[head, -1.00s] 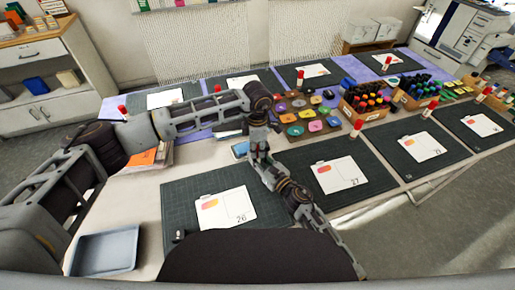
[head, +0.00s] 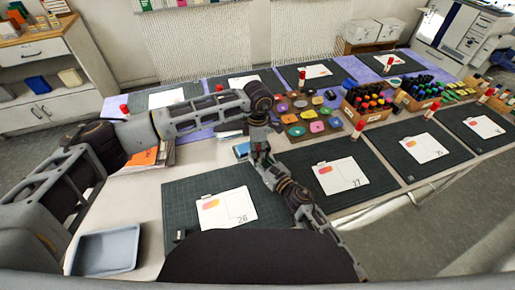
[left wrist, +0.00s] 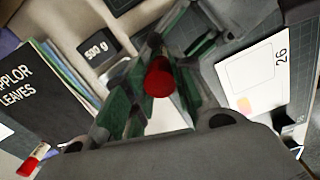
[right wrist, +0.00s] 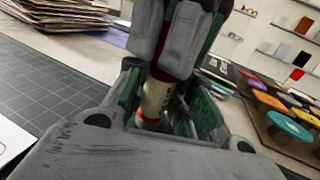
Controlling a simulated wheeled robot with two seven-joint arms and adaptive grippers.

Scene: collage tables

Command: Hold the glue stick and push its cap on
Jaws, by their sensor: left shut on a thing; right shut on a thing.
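My left gripper (left wrist: 160,80) is shut on the red cap (left wrist: 159,77), whose round end faces the left wrist camera. My right gripper (right wrist: 168,100) is shut on the glue stick (right wrist: 153,101), a pale tube with a red base. In the right wrist view the dark red cap (right wrist: 178,45) sits in line with the tube, at its top, between my left fingers. Whether it is fully seated I cannot tell. In the head view my left gripper (head: 258,135) comes down from above and my right gripper (head: 263,158) from below; they meet, hiding both parts.
Mat 26 (head: 180,205) lies close below the grippers, with a card on it. A grey tray (head: 107,248) is at the front left. Other red-capped glue sticks stand around the table.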

